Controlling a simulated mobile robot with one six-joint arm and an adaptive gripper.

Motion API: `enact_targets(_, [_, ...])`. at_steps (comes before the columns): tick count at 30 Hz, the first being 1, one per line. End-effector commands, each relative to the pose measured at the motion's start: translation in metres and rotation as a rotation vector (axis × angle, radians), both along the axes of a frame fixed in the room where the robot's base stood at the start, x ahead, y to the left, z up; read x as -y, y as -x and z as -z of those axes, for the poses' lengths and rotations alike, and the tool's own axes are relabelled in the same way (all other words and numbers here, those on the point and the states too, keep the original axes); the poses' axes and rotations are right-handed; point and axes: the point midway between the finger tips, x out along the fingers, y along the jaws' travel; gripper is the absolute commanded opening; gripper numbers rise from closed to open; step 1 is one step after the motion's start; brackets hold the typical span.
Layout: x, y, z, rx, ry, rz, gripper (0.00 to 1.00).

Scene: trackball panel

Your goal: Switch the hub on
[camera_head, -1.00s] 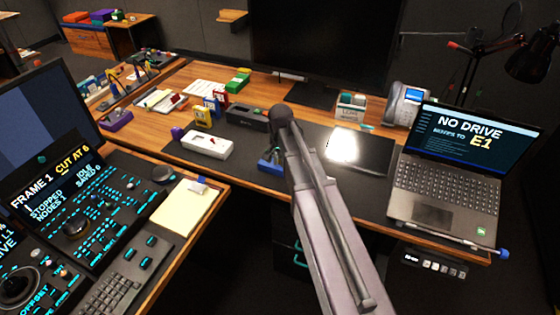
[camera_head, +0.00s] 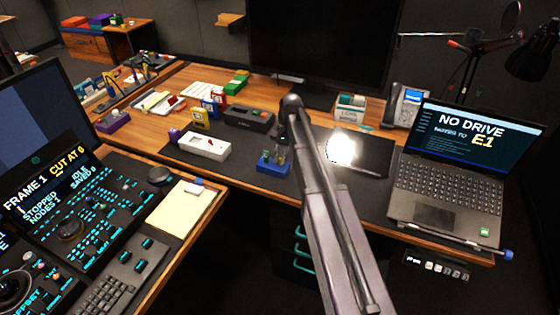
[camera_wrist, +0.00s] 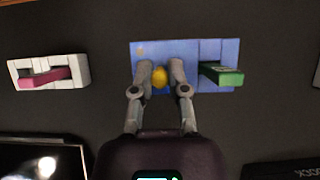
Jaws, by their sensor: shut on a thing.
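The hub appears to be the blue box (camera_head: 273,168) at the front edge of the dark desk mat, left of my arm. In the wrist view the blue box (camera_wrist: 207,50) lies under my gripper (camera_wrist: 160,74). A rounded yellow knob (camera_wrist: 160,77) on it sits between my two fingertips, and my gripper is shut on it. A green stick (camera_wrist: 222,74) projects from the box to the right of the fingers. The knob's setting cannot be told.
A white holder with a maroon piece (camera_wrist: 48,72) lies left of the blue box in the wrist view. A glossy tablet (camera_head: 368,154) and a laptop (camera_head: 447,180) are to the right in the head view. A white box (camera_head: 204,146) and a dark dock (camera_head: 249,119) stand behind-left.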

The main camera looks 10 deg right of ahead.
Motion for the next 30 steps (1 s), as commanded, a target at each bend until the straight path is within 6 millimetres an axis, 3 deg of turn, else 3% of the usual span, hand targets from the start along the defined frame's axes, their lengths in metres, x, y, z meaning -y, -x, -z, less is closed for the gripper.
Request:
enact_targets(10, [0.0011,0.0006,0.0001,-0.003,0.001,0.001,0.0])
enact_targets(11, [0.0011,0.0006,0.0001,-0.003,0.001,0.001,0.25])
enact_targets(14, [0.0011,0.0004,0.0001,-0.003,0.0,0.001,0.55])
enact_targets(30, [0.0,0.001,-0.0008,0.012,0.009,0.001,0.56])
